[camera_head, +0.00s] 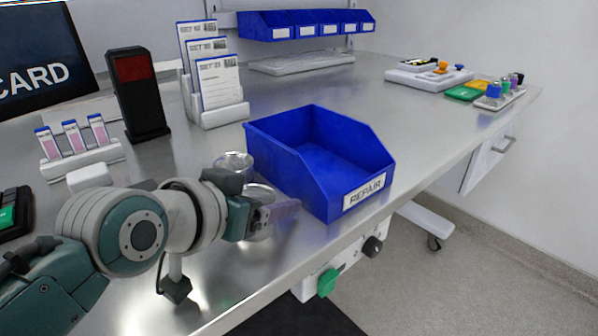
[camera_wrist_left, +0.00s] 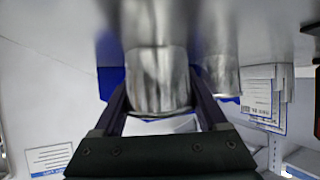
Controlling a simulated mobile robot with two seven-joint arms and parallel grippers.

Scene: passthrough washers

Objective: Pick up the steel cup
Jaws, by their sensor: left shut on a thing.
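A shiny steel cup (camera_wrist_left: 158,80) is between the two fingers of my left gripper (camera_wrist_left: 160,95) in the left wrist view. In the head view this cup (camera_head: 258,193) is partly hidden behind the gripper (camera_head: 272,214), which is shut on it just left of the blue REPAIR bin. I cannot tell whether the cup touches the table. A second steel cup (camera_head: 233,164) stands a little farther back, and it also shows beside the held one in the left wrist view (camera_wrist_left: 218,75). My right gripper is not in view.
The blue REPAIR bin (camera_head: 335,150) stands close on the right of the held cup. A white card holder (camera_head: 220,112), a black device with a red panel (camera_head: 136,95) and a slide rack (camera_head: 85,158) stand behind and left. The table's front edge is near.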

